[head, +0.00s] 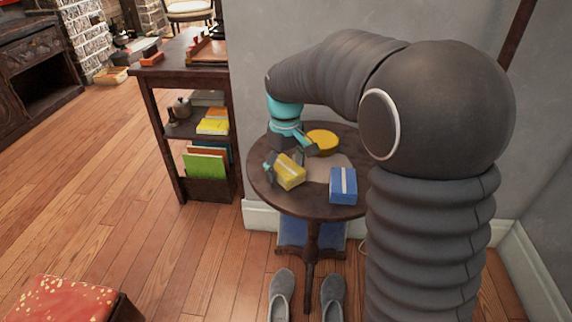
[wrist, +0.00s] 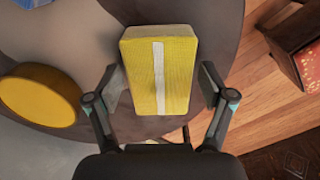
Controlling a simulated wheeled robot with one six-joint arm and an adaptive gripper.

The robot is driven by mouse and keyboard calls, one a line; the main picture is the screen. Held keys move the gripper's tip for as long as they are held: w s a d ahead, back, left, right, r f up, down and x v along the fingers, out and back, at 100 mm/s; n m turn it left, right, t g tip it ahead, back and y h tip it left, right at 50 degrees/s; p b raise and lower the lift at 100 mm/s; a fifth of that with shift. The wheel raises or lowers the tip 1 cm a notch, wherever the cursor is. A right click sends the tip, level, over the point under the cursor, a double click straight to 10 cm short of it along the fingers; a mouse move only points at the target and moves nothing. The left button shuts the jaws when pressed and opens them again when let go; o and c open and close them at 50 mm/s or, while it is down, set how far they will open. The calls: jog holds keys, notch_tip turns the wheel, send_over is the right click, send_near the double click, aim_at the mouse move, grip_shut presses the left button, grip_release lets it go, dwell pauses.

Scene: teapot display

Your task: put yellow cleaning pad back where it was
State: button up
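The yellow cleaning pad (head: 290,171) is a small block with a white stripe, at the front left of the round dark table (head: 262,180). In the wrist view the yellow pad (wrist: 176,75) fills the middle, between my fingers. My gripper (head: 291,157) is around it, one finger on each side. In the wrist view my gripper (wrist: 160,88) has its fingertips very close to the pad's sides. I cannot tell whether they press on it, or whether the pad rests on the table.
A round yellow object (head: 322,142) lies behind the pad, and a blue pad (head: 343,186) with a white stripe lies to its right. A dark shelf (head: 185,133) with books stands left of the table. Grey slippers (head: 281,294) are on the floor in front.

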aim_at(286, 166)
jog(key=shift+r, duration=0.15)
notch_tip(286, 166, up, 12)
jog(key=f+p, duration=0.1)
jog(key=s+d+r+m+t, duration=0.1)
jog(key=s+d+r+m, duration=0.2)
jog(key=s, duration=0.4)
jog(key=s+d+f+m+t, duration=0.2)
jog(key=s+d+f, duration=0.1)
jog(key=s, duration=0.6)
jog(key=s+d+f+m+t, duration=0.1)
jog(key=s+d+f, duration=0.3)
jog(key=s, duration=0.5)
jog(key=shift+d+f+m+t, duration=0.15)
jog(key=shift+d+m+t, duration=0.35)
jog(key=shift+t, duration=0.3)
jog(key=shift+s, duration=0.1)
